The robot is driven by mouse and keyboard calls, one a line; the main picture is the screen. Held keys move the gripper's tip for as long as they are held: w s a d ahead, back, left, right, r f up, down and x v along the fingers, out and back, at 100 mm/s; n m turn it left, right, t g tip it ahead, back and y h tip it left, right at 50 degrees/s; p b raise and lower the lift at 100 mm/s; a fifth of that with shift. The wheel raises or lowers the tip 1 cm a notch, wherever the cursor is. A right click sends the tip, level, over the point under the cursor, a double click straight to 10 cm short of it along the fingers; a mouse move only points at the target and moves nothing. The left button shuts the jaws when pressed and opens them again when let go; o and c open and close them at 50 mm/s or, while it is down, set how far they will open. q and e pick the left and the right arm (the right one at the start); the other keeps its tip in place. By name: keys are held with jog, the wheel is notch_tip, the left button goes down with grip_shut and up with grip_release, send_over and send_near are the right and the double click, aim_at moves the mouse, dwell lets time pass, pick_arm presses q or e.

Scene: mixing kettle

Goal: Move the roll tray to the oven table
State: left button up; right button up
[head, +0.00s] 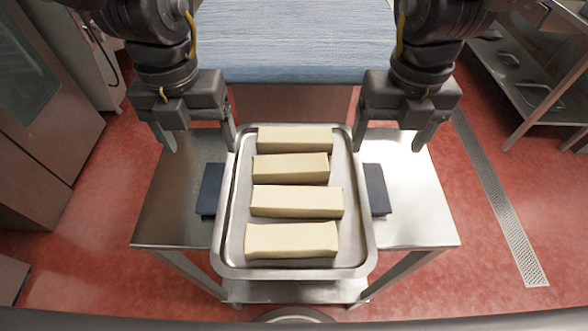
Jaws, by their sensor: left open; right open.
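The roll tray (295,272) is a metal tray with a raised rim. It holds several pale, block-shaped rolls (296,201) in a column and rests on a steel table (415,200). My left gripper (203,140) is open at the tray's far left corner, with one finger close to the left rim. My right gripper (389,138) is open at the far right corner, with one finger close to the right rim. I cannot tell whether either finger touches the rim. Which surface is the oven table is not clear in this view.
Dark blocks lie beside the tray on the left (210,190) and right (376,190). A blue-topped surface (295,45) stands beyond the table. A metal shelf rack (525,80) is at the far right and a large cabinet (45,110) at the left. Red floor (500,175) with a drain grate (500,205) is open at right.

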aim_at(215, 185)
pick_arm(q)
jog(key=f, duration=0.6)
jog(key=s+f, duration=0.1)
jog(key=f, duration=0.3)
jog(key=shift+f, duration=0.1)
pick_arm(e)
jog(key=f, duration=0.6)
jog(key=s+f, duration=0.1)
jog(key=f, duration=0.3)
jog(key=shift+f, duration=0.1)
pick_arm(q)
jog(key=shift+f, duration=0.1)
pick_arm(e)
jog(key=shift+f, duration=0.1)
pick_arm(q)
jog(key=shift+s, duration=0.1)
pick_arm(e)
jog(key=shift+s, duration=0.1)
pick_arm(q)
grip_shut()
pick_arm(e)
grip_shut()
